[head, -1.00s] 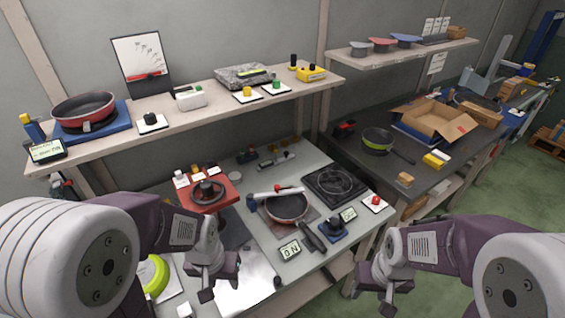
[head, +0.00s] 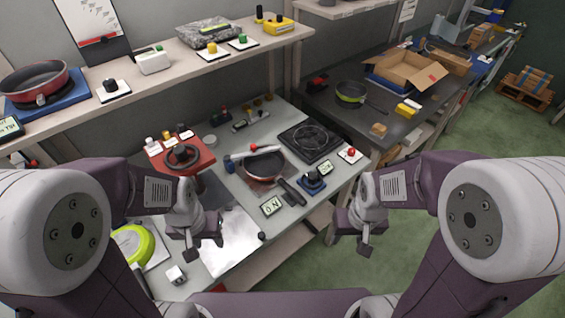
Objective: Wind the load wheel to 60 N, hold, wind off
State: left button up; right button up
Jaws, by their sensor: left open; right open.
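A black handwheel (head: 183,156) sits on a red box (head: 202,161) at the left of the grey bench. A smaller black knob (head: 312,180) stands on a blue base to the right of the pan; I cannot tell for certain which one is the load wheel. A small display (head: 271,205) at the bench front appears to read 0 N. A dark red pan (head: 264,167) lies between them with a bar across it. My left gripper (head: 206,246) is open and empty above the bench front. My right gripper (head: 348,244) is open and empty, to the right of the bench front.
A red button (head: 351,152) on a white plate is at the bench's right edge, near a black hotplate (head: 310,140). A shelf (head: 165,67) runs above the bench. Green floor (head: 420,225) is open at right.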

aim_at(312, 177)
jog(key=i+l+u, duration=0.1)
jog(key=l+u, duration=0.4)
jog(key=u, duration=0.25)
jog(key=l+u, duration=0.35)
jog(key=i+j, duration=0.05)
jog(key=j, duration=0.05)
